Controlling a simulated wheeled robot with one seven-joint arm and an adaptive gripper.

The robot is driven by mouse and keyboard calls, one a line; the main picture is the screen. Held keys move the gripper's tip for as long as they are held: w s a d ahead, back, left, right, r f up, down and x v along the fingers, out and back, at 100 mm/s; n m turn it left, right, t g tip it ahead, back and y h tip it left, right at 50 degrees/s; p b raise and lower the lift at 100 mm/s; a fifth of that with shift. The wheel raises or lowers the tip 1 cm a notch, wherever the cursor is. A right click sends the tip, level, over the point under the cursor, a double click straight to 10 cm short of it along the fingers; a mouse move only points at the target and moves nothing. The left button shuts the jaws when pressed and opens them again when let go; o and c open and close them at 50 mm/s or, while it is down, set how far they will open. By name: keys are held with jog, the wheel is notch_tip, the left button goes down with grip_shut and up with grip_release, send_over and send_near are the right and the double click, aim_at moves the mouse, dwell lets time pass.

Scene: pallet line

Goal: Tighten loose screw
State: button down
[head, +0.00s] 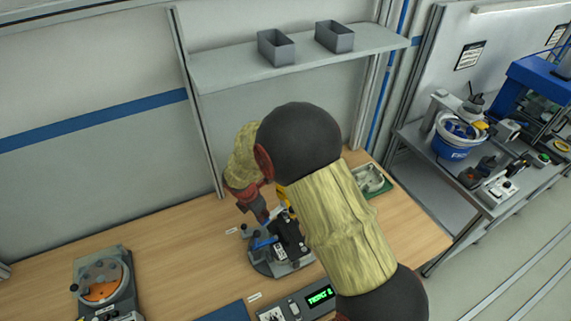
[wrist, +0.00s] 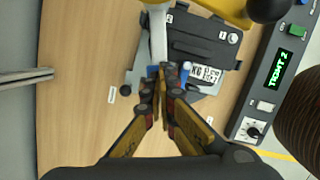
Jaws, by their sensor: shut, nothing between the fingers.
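A dark fixture (head: 288,243) stands on the bench below my arm. In the wrist view its black plate (wrist: 203,42) carries white labels, and a pale grey bar (wrist: 158,38) with a blue part near its end lies beside it. My gripper (wrist: 163,97) is shut and empty; its fingertips overlap the bar's blue end in the picture. I cannot tell whether they touch it. In the head view my gripper (head: 262,214) is just above the fixture, partly hidden by my arm. A control box (head: 300,304) has a green display, reading "TIGHT 2" in the wrist view (wrist: 279,70). I cannot make out a loose screw.
A yellow part (wrist: 222,8) with a black knob (wrist: 268,8) lies near the fixture. A round orange device (head: 104,279) stands left on the bench. A green-grey tray (head: 371,180) is behind my arm. A shelf (head: 300,62) holds two grey bins. Bare wood lies left of the fixture.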

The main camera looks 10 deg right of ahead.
jog(key=shift+r+p, duration=2.6)
jog(key=shift+r, duration=0.9)
jog(key=shift+s+m, duration=0.1)
jog(key=shift+m, duration=0.5)
jog(key=shift+s+d+f+m, duration=0.2)
jog(key=shift+s+m, duration=0.15)
jog(key=shift+m, duration=0.25)
jog(key=s+d+r+m+t+b, duration=0.1)
jog(key=s+d+r+m+b, duration=0.1)
jog(key=s+d+m+b, duration=0.3)
jog(key=s+d+r+m+t+y+b, duration=0.1)
jog(key=s+d+r+m+b, duration=0.2)
jog(key=s+m+b, duration=0.6)
jog(key=s+d+r+m+t+y+b, duration=0.1)
jog(key=s+d+r+m+t+b, duration=0.1)
jog(key=s+d+m+b, duration=0.6)
jog(key=s+b, duration=0.3)
jog(key=s, duration=0.1)
jog(key=shift+s+r, duration=0.35)
jog(key=shift+s, duration=0.05)
